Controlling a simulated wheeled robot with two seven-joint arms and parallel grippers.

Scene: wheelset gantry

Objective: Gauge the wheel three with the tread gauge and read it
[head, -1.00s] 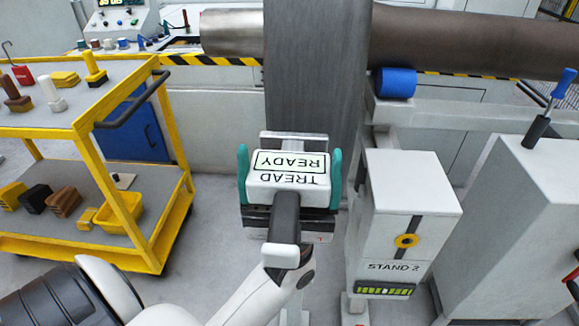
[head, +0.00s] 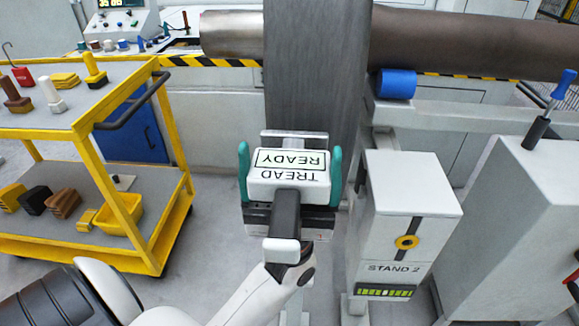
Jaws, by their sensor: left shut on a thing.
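The tread gauge (head: 290,172) is a white box with a dark handle, and its display shows TREAD READY upside down. My left gripper (head: 290,205) is shut on it, with teal pads on both sides of the box. The wheel (head: 316,75) is a wide dark grey band on a shaft (head: 470,42), just beyond the gauge. A pale bar at the gauge's far end is close to the wheel's surface; I cannot tell whether they touch. No wheel number is visible. My right gripper is not in view.
A stand (head: 405,215) marked STAND 2 is right of the gauge, with a blue roller (head: 397,83) above. A grey cabinet (head: 520,215) is farther right. A yellow cart (head: 85,135) with blocks and a yellow bin is at left. A control panel (head: 122,20) is behind.

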